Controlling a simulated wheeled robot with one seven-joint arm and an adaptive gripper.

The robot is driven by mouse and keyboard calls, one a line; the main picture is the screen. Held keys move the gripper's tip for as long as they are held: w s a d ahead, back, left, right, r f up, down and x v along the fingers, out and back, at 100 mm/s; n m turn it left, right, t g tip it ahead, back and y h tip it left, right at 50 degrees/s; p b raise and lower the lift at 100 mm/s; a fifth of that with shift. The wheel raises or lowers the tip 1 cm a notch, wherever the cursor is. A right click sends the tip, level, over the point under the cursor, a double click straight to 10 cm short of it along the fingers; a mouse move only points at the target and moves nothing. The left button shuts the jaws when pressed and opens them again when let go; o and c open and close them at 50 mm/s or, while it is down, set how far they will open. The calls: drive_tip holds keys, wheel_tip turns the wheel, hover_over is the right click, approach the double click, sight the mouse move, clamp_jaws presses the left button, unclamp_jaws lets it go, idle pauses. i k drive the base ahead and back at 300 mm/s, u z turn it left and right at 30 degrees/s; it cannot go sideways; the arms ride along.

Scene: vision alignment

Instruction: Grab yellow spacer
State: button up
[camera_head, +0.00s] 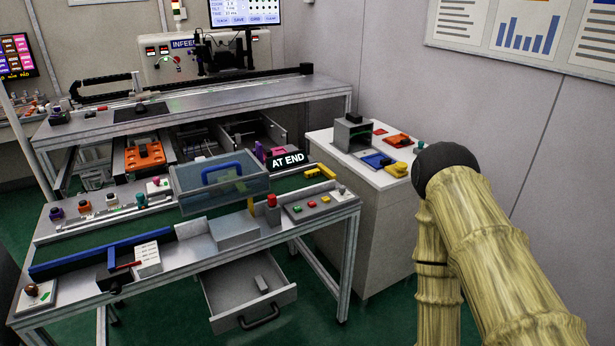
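A small yellow block (396,169), which looks like a spacer, lies near the front right part of the white cabinet top (352,164). It is just right of a blue piece (377,160) and close to my arm in the picture. Another yellow piece (320,171) lies at the right end of the conveyor bench, by the "AT END" sign. I cannot tell for sure which one is the spacer. My arm, with a bamboo-like surface and a dark round joint, stands at the right. My gripper is not visible.
The cabinet top also holds a grey box-shaped fixture (354,134), an orange piece (397,141) and a green-topped button (420,145). A clear bin with a blue handle (222,181) stands on the front bench. An open drawer (249,290) juts out below it.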

sight(316, 172)
drive_tip(key=u, duration=0.15)
drive_tip(key=i, duration=1.1)
drive_tip(key=u, duration=0.05)
